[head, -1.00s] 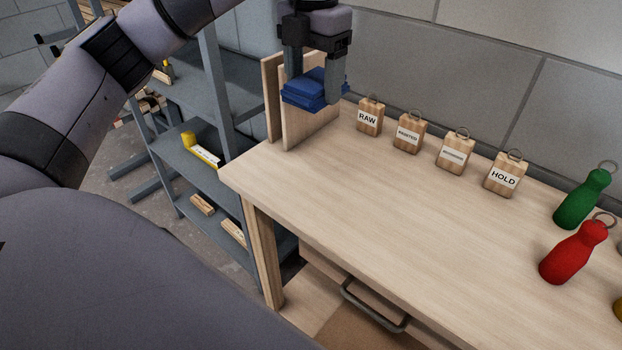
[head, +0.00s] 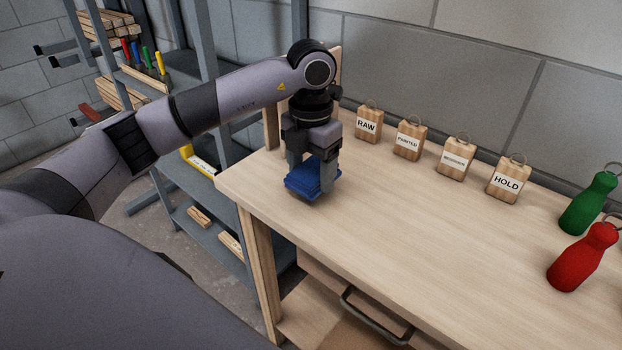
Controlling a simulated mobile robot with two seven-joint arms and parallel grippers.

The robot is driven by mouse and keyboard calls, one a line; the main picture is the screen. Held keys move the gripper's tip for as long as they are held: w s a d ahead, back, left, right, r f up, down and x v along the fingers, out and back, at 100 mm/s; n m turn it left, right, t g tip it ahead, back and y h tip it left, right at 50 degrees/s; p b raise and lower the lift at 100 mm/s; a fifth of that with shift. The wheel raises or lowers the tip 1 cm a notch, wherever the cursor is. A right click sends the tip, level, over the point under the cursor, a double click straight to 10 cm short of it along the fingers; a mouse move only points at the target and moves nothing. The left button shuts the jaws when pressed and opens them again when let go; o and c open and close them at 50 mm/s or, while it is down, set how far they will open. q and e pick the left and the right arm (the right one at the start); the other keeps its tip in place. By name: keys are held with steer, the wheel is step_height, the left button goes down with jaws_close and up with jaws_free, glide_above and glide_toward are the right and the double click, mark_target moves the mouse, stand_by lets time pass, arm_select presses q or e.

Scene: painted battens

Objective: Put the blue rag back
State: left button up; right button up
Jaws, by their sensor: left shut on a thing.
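The blue rag (head: 312,178) is a folded, layered cloth in the head view. My left gripper (head: 313,172) points down and is shut on the rag near the left end of the wooden bench (head: 420,225). The rag is over the bench top, low and close to it; I cannot tell whether it touches the wood. My right gripper is not in view.
Wooden block tags stand along the wall: RAW (head: 368,126), PAINTED (head: 409,141), one with small print (head: 455,160) and HOLD (head: 508,181). Green (head: 588,204) and red (head: 582,258) bottle-shaped items stand at right. A grey shelf (head: 205,215) is left of the bench. The bench middle is clear.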

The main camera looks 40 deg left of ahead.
mark_target(311, 171)
arm_select(q)
steer(key=shift+f, duration=1.3)
steer(key=shift+f, duration=0.15)
steer(key=o, duration=0.9)
steer(key=shift+o, duration=0.2)
step_height(311, 171, up, 12)
steer(key=shift+r, duration=0.2)
